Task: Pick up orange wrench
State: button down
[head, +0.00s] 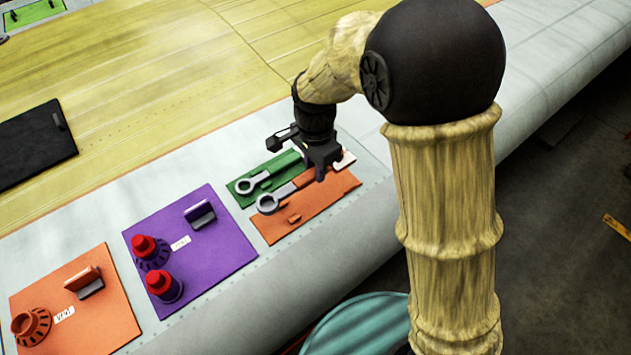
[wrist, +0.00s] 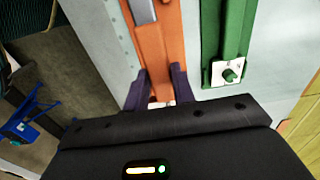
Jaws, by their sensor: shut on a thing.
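The orange wrench (head: 300,182) has a grey ring end and an orange handle. In the head view it lies along the orange mat (head: 325,203), ring end toward the lower left. My gripper (head: 321,172) points down over the handle, near its far end. In the wrist view the dark fingers of my gripper (wrist: 159,84) sit on both sides of the orange handle (wrist: 162,50), shut on it. The handle's end is partly hidden behind the gripper body. I cannot tell whether the wrench is clear of the mat.
A green wrench (head: 282,164) lies on a green mat close beside. To the left are a purple mat (head: 218,240) with red-topped parts and another orange mat (head: 105,320) with parts. A black tablet-like panel (head: 35,145) lies farther left. The wing edge drops away at right.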

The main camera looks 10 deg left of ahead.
jog(key=shift+r, duration=1.15)
jog(key=shift+a, duration=0.1)
